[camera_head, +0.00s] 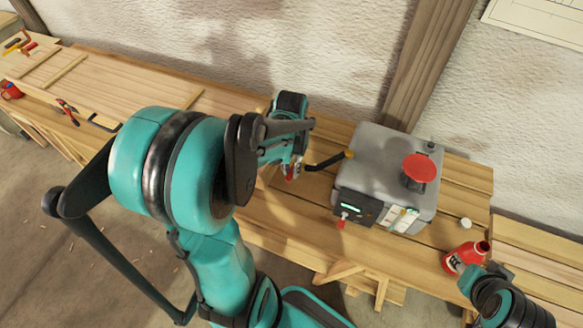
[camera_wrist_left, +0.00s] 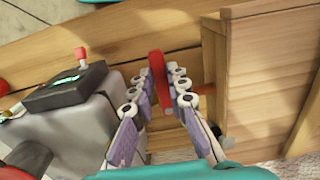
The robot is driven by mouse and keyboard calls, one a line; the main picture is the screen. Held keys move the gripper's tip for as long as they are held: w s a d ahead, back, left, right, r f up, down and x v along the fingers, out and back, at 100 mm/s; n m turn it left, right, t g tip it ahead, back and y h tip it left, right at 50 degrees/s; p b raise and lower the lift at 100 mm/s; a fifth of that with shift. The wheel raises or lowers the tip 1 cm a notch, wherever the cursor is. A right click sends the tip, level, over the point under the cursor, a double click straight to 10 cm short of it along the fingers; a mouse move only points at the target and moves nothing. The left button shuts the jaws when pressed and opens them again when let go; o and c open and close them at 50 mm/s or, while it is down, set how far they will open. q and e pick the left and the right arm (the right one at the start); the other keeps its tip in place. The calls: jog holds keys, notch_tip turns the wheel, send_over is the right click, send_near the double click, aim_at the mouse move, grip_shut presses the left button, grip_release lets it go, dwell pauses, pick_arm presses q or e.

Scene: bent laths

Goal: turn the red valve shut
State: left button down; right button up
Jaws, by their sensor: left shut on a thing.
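The red valve (camera_wrist_left: 157,68) shows as a lever between the two fingers of my left gripper (camera_wrist_left: 161,90) in the left wrist view. The fingers are closed on it from both sides. In the head view my left gripper (camera_head: 290,165) is beside the dark hose of the grey boiler, and a bit of red valve (camera_head: 291,174) peeks out below it; the arm hides most of the rest. My right gripper (camera_head: 482,278) is at the lower right, next to a red bottle (camera_head: 463,256). Whether its fingers are open or shut is unclear.
The grey boiler (camera_head: 372,163) with a red cap (camera_head: 420,168) and black control panel (camera_head: 358,207) stands right of my left gripper. A wooden box (camera_wrist_left: 265,75) is right of the valve in the wrist view. A small white object (camera_head: 466,223) lies on the bench.

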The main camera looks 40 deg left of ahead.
aim_at(291, 172)
pick_arm(q)
jog(key=shift+w, duration=0.1)
jog(key=c, duration=1.5)
grip_release()
notch_tip(291, 172, up, 12)
jog(key=shift+s+d+f+m+t+b, duration=0.55)
jog(key=shift+d+f+t+b, duration=0.95)
jog(key=shift+d, duration=0.8)
jog(key=shift+s+d+f+m+t+b, duration=0.3)
jog(key=shift+s+d+f+t+b, duration=0.5)
jog(key=shift+d+f+b, duration=0.95)
jog(key=shift+s+d+f+m+t+b, duration=0.45)
jog(key=shift+d+f+t+b, duration=0.7)
jog(key=shift+d+f, duration=1.2)
